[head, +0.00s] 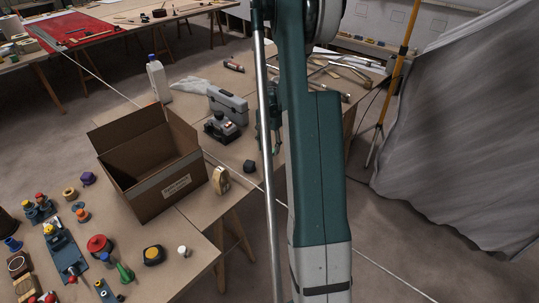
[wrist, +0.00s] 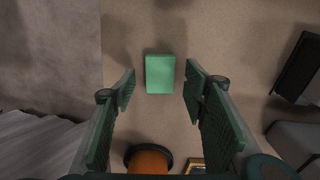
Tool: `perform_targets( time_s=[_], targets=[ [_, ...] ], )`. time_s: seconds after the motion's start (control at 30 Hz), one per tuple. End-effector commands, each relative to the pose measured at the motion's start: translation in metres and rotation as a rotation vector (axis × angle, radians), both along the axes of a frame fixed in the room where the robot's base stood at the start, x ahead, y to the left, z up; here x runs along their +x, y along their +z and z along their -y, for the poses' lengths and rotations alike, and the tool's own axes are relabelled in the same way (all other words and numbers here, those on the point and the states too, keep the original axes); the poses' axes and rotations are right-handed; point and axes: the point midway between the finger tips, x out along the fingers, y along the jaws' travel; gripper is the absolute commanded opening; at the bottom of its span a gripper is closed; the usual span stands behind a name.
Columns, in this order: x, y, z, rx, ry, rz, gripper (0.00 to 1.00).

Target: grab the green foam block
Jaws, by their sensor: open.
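The green foam block (wrist: 160,74) lies on a tan table top (wrist: 230,30) in the wrist view, just above the middle. It is a light green rectangle, seen from above. My gripper (wrist: 160,88) is open, with its two dark green padded fingers to the left and right of the block in the picture. Gaps show between the block and both fingertips, and nothing is held. How high the fingers are above the table is hard to tell. In the head view I cannot make out the block; my arm covers the middle of that picture.
In the wrist view, an orange round thing with a dark rim (wrist: 148,160) lies below the block, and dark objects (wrist: 298,68) stand at right. The table edge runs left of the block. The head view shows an open cardboard box (head: 165,190) and a grey hanging sheet (head: 450,130).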

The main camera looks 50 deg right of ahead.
Motion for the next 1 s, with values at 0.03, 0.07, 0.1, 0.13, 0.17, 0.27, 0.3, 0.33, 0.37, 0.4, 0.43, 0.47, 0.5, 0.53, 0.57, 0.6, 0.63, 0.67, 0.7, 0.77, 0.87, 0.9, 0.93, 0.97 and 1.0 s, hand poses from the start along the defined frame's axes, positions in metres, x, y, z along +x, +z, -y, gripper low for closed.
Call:
perform_targets(
  time_s=[0.03, 0.07, 0.1, 0.13, 0.17, 0.27, 0.3, 0.33, 0.37, 0.4, 0.43, 0.47, 0.5, 0.53, 0.57, 0.6, 0.63, 0.67, 0.7, 0.77, 0.87, 0.9, 0.93, 0.97, 1.0],
  targets=[
    [0.000, -0.007, 0.000, 0.000, 0.000, 0.000, 0.44],
    [0.000, -0.009, 0.000, 0.000, 0.000, 0.000, 0.44],
    [0.000, -0.013, 0.000, 0.000, 0.000, 0.000, 0.44],
    [0.000, -0.014, 0.000, 0.000, 0.000, 0.000, 0.44],
    [0.000, -0.016, 0.000, 0.000, 0.000, 0.000, 0.44],
    [0.000, -0.018, 0.000, 0.000, 0.000, 0.000, 0.44],
    [0.000, -0.018, 0.000, 0.000, 0.000, 0.000, 0.44],
    [0.000, -0.018, 0.000, 0.000, 0.000, 0.000, 0.44],
    [0.000, -0.018, 0.000, 0.000, 0.000, 0.000, 0.44],
    [0.000, -0.018, 0.000, 0.000, 0.000, 0.000, 0.44],
    [0.000, -0.018, 0.000, 0.000, 0.000, 0.000, 0.44],
    [0.000, -0.018, 0.000, 0.000, 0.000, 0.000, 0.44],
    [0.000, -0.018, 0.000, 0.000, 0.000, 0.000, 0.44],
    [0.000, -0.018, 0.000, 0.000, 0.000, 0.000, 0.44],
    [0.000, -0.018, 0.000, 0.000, 0.000, 0.000, 0.44],
    [0.000, -0.018, 0.000, 0.000, 0.000, 0.000, 0.44],
    [0.000, -0.018, 0.000, 0.000, 0.000, 0.000, 0.44],
    [0.000, -0.018, 0.000, 0.000, 0.000, 0.000, 0.44],
    [0.000, -0.018, 0.000, 0.000, 0.000, 0.000, 0.44],
    [0.000, -0.018, 0.000, 0.000, 0.000, 0.000, 0.44],
    [0.000, -0.018, 0.000, 0.000, 0.000, 0.000, 0.33],
    [0.000, -0.018, 0.000, 0.000, 0.000, 0.000, 0.28],
    [0.000, -0.018, 0.000, 0.000, 0.000, 0.000, 0.24],
    [0.000, -0.018, 0.000, 0.000, 0.000, 0.000, 0.20],
    [0.000, -0.018, 0.000, 0.000, 0.000, 0.000, 0.19]
  ],
)
